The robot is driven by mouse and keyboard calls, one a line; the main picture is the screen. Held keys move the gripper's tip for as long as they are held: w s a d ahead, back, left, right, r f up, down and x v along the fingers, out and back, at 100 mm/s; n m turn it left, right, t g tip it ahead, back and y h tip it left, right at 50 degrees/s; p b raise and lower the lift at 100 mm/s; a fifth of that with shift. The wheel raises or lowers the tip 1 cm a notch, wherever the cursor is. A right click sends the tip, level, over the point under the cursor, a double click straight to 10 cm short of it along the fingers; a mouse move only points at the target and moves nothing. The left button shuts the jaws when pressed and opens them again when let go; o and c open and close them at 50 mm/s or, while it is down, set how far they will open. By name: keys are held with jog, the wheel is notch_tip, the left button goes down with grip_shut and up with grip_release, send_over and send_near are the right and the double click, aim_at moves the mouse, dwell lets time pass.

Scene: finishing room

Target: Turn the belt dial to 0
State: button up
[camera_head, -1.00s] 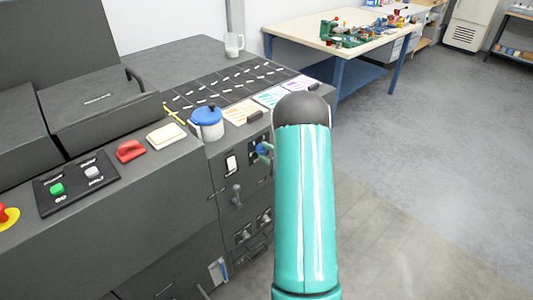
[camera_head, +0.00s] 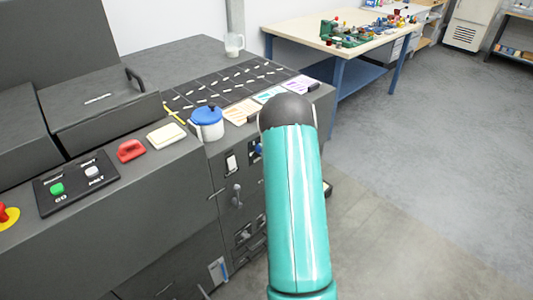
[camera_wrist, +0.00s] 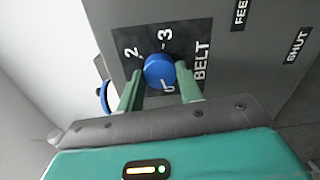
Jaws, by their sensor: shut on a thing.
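The blue round belt dial (camera_wrist: 160,70) sits on a black plate marked BELT in the wrist view. The numbers 2 and 3 show beside it, and another mark at its lower edge is partly covered. I cannot make out where its pointer aims. My gripper (camera_wrist: 160,84) has its two green fingers on either side of the dial, shut on it. In the head view only a small bit of blue (camera_head: 260,149) shows on the machine's front beside my arm. My gripper is hidden there behind my teal arm.
A lever (camera_head: 237,196) sits lower on the front. Open floor (camera_head: 430,180) lies right.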

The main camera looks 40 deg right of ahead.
jog(key=shift+s, duration=0.1)
jog(key=o, duration=1)
jog(key=s, duration=1.3)
jog(key=shift+s+d+r, duration=0.1)
jog(key=shift+s, duration=0.25)
